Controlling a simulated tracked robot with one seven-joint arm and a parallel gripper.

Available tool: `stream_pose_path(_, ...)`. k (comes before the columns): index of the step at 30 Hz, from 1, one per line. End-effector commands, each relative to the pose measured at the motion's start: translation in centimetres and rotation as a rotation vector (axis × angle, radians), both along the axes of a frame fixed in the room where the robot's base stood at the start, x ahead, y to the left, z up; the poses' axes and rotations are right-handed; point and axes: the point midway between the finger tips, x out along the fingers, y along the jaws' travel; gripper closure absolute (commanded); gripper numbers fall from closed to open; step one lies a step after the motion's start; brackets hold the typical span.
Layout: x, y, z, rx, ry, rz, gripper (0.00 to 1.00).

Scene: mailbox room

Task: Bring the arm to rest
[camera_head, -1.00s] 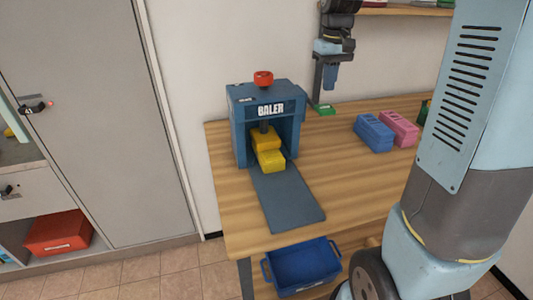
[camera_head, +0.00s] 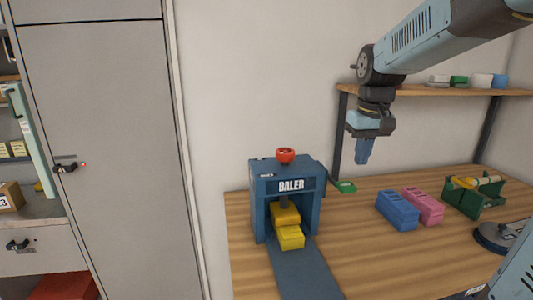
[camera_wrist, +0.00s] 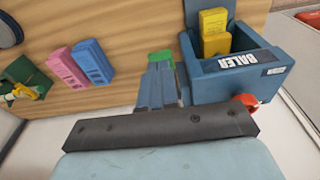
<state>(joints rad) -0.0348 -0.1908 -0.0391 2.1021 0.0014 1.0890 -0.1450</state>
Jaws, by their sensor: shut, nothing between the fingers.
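My gripper (camera_head: 363,150) hangs from my arm in the upper right of the head view, pointing down above the back of the wooden workbench (camera_head: 350,268). Its fingers are shut with nothing between them. It is apart from everything on the bench. The fingers also show in the wrist view (camera_wrist: 158,86). A small green item (camera_head: 344,187) lies on the bench below and to the left of the gripper; in the wrist view it shows just beyond the fingertips (camera_wrist: 160,56).
A blue baler (camera_head: 287,195) with yellow blocks (camera_head: 288,228) inside stands left of the gripper. A blue block (camera_head: 397,211), a pink block (camera_head: 422,206) and a green toolbox (camera_head: 473,197) are to the right. A wall shelf (camera_head: 430,91) is close behind the arm. Grey cabinet doors (camera_head: 105,130) stand left.

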Motion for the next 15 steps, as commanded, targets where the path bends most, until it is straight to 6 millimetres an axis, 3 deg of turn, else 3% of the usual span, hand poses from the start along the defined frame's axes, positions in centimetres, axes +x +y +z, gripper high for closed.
stream_pose_path(6, -5.6, 0.0, 1.0, 0.009, -0.103, -0.039, 1.0)
stream_pose_path(15, -12.6, 0.1, 0.7, 0.023, -0.24, -0.092, 1.0)
